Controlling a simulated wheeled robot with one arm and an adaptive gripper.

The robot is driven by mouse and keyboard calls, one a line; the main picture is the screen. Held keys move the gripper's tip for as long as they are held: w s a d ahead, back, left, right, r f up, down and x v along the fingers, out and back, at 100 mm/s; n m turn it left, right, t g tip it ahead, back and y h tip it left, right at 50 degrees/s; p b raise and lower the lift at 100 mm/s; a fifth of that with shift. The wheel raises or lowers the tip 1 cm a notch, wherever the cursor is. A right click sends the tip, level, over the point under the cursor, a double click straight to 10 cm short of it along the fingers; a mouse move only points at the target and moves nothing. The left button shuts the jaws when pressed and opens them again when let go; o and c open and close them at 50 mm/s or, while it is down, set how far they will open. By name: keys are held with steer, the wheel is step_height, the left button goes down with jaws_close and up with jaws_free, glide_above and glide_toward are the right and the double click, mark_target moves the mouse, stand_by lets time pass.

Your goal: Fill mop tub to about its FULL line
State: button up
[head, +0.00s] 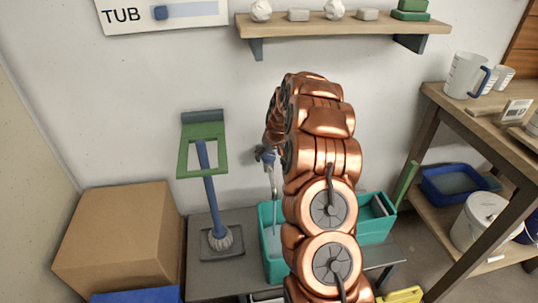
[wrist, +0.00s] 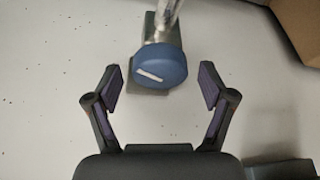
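A teal tub (head: 274,269) stands on the grey low table at the centre. My arm hides its middle, and a teal part (head: 374,228) shows on the right of the arm; I cannot tell if both are one tub. A tap (head: 271,175) with a blue handle is on the wall above the left teal part. Pale grey shows inside that part; I cannot tell the water level or see a FULL line. In the wrist view the blue tap handle (wrist: 160,66) with a white mark lies ahead, between the fingertips of my open, empty gripper (wrist: 160,82), apart from both.
A wall sign reading TUB (head: 163,13) hangs at upper left. A shelf (head: 340,25) is above. A wooden bench (head: 490,115) with jugs stands right, with a white bucket (head: 478,221) below.

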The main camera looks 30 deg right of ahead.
steer(key=c, duration=1.1)
steer(key=shift+r+m, duration=0.1)
steer(key=shift+m, duration=0.3)
steer(key=shift+m+h+p, duration=0.4)
steer(key=shift+m+p, duration=0.05)
steer(key=shift+m, duration=0.15)
steer(key=shift+m+g+h, duration=0.4)
steer(key=shift+m, duration=0.7)
steer(key=m+b, duration=0.1)
steer(key=m+h+b, duration=0.1)
steer(key=b, duration=0.1)
steer(key=shift+w+a+f+m, duration=0.1)
steer(key=shift+f+m, duration=0.15)
steer(key=shift+m, duration=0.15)
steer(key=shift+r+m+g+b, duration=0.15)
steer(key=shift+m+g+b, duration=0.35)
steer(key=shift+m+b, duration=0.3)
